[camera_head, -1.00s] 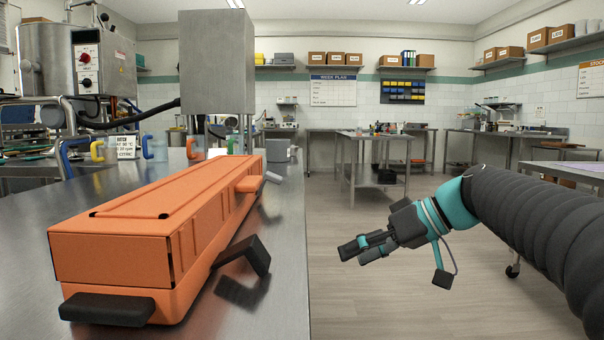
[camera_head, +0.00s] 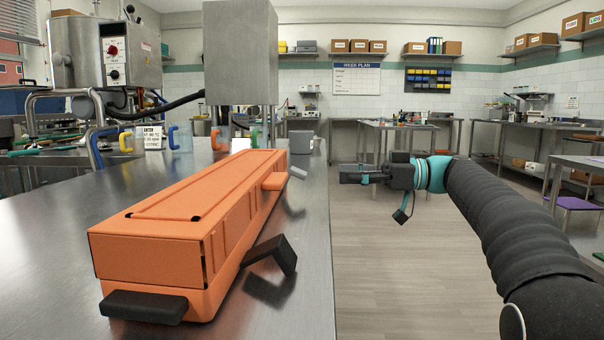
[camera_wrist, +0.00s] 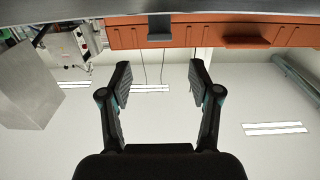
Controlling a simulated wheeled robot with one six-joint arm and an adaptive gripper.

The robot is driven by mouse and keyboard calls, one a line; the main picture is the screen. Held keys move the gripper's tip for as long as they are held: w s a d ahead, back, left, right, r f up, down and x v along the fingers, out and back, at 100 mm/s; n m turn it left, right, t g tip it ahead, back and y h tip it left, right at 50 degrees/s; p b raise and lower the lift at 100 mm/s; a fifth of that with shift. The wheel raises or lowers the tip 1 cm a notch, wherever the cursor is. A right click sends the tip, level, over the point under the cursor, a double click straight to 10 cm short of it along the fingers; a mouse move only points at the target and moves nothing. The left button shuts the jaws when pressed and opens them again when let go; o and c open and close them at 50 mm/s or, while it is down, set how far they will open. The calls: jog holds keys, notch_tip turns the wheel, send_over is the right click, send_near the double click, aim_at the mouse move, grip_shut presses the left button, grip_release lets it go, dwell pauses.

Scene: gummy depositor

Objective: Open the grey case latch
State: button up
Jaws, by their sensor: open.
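The long orange case (camera_head: 168,225) lies on the steel counter. A grey latch (camera_head: 298,173) sticks out from its right side near the far end, just beyond an orange tab (camera_head: 274,181). In the wrist view, which is upside down, the grey latch (camera_wrist: 160,27) shows at the top middle on the case's side (camera_wrist: 190,32). A black latch (camera_head: 271,253) juts out at the near right side and another (camera_head: 144,306) at the near end. My gripper (camera_head: 350,178) is open and empty, over the aisle right of the counter, pointing left. Its fingers (camera_wrist: 160,75) touch nothing.
A grey metal box (camera_head: 240,50) stands above the counter behind the case. Several coloured-handled jugs (camera_head: 180,138) and a grey container (camera_head: 301,142) stand beyond it. The aisle floor (camera_head: 390,270) right of the counter is clear.

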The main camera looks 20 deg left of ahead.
aim_at(304, 172)
jog(key=x, duration=0.9)
jog(key=shift+a, duration=0.4)
